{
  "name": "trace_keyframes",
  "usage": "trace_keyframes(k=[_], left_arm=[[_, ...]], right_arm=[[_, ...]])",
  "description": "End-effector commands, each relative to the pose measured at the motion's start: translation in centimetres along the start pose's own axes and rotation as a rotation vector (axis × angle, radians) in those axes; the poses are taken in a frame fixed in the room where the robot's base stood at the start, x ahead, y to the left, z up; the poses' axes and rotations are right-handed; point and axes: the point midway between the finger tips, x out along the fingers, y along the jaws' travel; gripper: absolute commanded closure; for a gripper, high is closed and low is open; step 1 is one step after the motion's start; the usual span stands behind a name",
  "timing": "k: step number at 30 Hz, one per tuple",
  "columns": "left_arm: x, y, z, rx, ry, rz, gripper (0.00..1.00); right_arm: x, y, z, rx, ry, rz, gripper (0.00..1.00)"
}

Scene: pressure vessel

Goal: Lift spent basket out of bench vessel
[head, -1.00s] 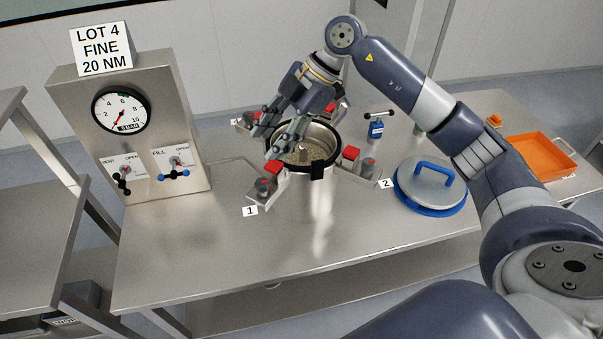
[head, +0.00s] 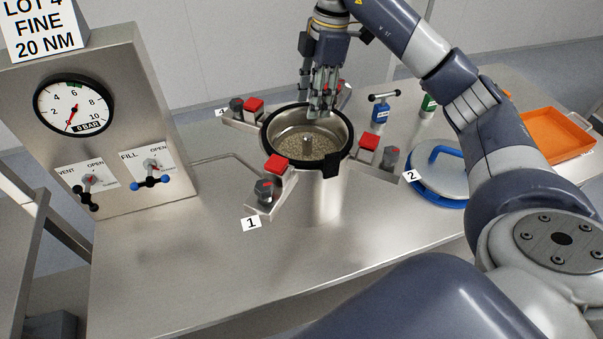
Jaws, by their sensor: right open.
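The bench vessel (head: 330,190) is a steel cylinder with a dark rim, standing open on the bench. Inside it sits the spent basket (head: 290,149), filled with grainy beige material, with a short grey post upright at its middle. My right gripper (head: 322,108) points down, open, with its fingers over the far side of the vessel's mouth, behind the post. The fingers look apart from the post; their exact height over the rim is hard to tell. My left gripper is out of view.
Clamp arms with red blocks (head: 277,164) stick out around the vessel. The lid (head: 436,172) with a blue handle lies to the right, partly behind my arm. An orange tray (head: 548,130) is at far right. A gauge panel (head: 105,120) stands left. The front bench is clear.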

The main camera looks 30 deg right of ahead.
Motion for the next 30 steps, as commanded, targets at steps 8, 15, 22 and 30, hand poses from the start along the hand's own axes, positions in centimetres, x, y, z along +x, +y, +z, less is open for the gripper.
trace_keyframes(k=[8,15,22,30], left_arm=[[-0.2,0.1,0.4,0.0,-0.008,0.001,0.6],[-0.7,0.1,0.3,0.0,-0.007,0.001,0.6],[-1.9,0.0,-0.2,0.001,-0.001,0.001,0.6],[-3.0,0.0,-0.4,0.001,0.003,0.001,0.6]], right_arm=[[3.2,-0.1,0.1,-0.001,-0.001,-0.004,0.58],[5.8,-0.1,0.0,-0.002,0.0,-0.001,0.58],[7.7,-0.5,0.2,-0.001,-0.001,-0.004,0.58],[10.9,-0.6,0.2,-0.001,0.001,-0.001,0.58]])
